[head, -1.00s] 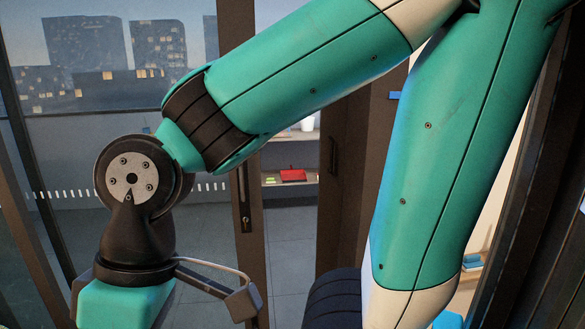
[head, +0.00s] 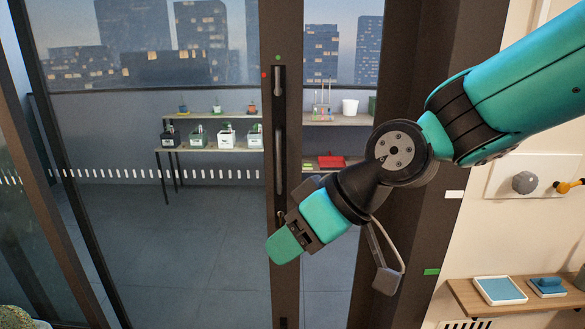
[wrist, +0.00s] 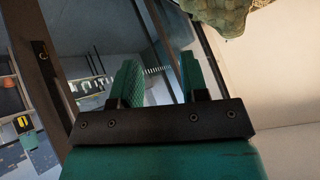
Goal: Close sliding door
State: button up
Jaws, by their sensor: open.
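The sliding door has a large glass pane (head: 110,215) and a dark brown upright edge (head: 286,300) with a long handle plate (head: 279,130). A gap shows between this edge and the dark door post (head: 405,270) on the right, so the door stands partly open. My gripper (head: 287,246) overlaps the lower part of the door edge in the head view; I cannot tell if it touches. In the wrist view its two green fingers (wrist: 160,82) are apart with nothing held between them. A dark upright with a handle plate (wrist: 42,52) is left of the fingers there.
Beyond the glass are shelves (head: 225,148) with several small crates and pots. Right of the post is a pale wall with a wooden shelf (head: 465,300) holding blue items, and a wall panel with knobs (head: 530,180). A textured green thing (wrist: 222,14) shows at the wrist view's top.

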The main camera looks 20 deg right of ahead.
jog(key=w+d+f+m+t+y+b, duration=0.1)
jog(key=w+t, duration=0.2)
jog(key=w, duration=0.3)
jog(key=w+d+f+t+b, duration=0.1)
jog(key=w+f+t+b, duration=0.1)
jog(key=w, duration=0.3)
jog(key=m+t+h+b, duration=0.2)
jog(key=m+t+h, duration=0.15)
jog(key=t, duration=0.45)
send_near(280, 161)
jog(key=p+x, duration=0.8)
jog(key=x, duration=0.2)
jog(key=shift+w+a, duration=0.1)
jog(key=shift+w, duration=0.3)
jog(key=shift+c, duration=0.3)
grip_shut()
